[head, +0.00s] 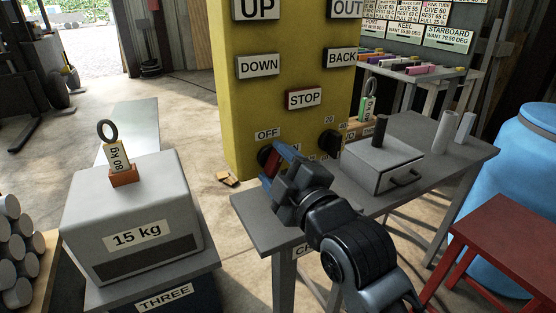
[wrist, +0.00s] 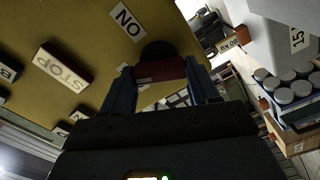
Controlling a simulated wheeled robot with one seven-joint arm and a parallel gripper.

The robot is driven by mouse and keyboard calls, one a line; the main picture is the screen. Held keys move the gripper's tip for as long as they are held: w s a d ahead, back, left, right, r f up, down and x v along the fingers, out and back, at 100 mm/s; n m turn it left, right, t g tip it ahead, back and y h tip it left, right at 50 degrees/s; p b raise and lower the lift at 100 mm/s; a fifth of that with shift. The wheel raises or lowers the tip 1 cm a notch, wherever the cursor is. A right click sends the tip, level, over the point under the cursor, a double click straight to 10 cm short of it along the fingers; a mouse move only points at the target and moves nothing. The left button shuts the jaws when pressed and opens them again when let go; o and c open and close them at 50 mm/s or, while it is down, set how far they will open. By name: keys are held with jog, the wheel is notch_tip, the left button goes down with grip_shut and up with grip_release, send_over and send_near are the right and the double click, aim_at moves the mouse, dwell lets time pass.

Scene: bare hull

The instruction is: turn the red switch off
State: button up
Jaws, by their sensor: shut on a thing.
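The red switch (head: 269,164) is on the lower part of the yellow panel (head: 235,110), below the OFF label (head: 267,134). In the head view it is partly hidden by my gripper (head: 276,166). In the wrist view its red handle (wrist: 160,71) lies crosswise between my two blue fingers, in front of a round black base (wrist: 157,50). My gripper is shut on this handle. The ON label (wrist: 127,20) shows upside down beside the switch in the wrist view. Which label the handle points to I cannot tell.
A black knob (head: 330,142) sits right of the switch. A grey bench (head: 265,222) with a drawer box (head: 382,165) stands below and right. A 15 kg block (head: 135,215) stands at left. A blue barrel (head: 530,190) and red table (head: 515,235) are at right.

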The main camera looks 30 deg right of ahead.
jog(key=n+p, duration=0.2)
jog(key=n, duration=0.3)
jog(key=shift+n, duration=0.3)
dwell(0.4)
jog(key=o, duration=1.1)
jog(key=shift+w+f, duration=0.1)
jog(key=shift+c, duration=0.2)
jog(key=s+b, duration=0.1)
jog(key=s, duration=0.6)
jog(key=shift+s, duration=0.4)
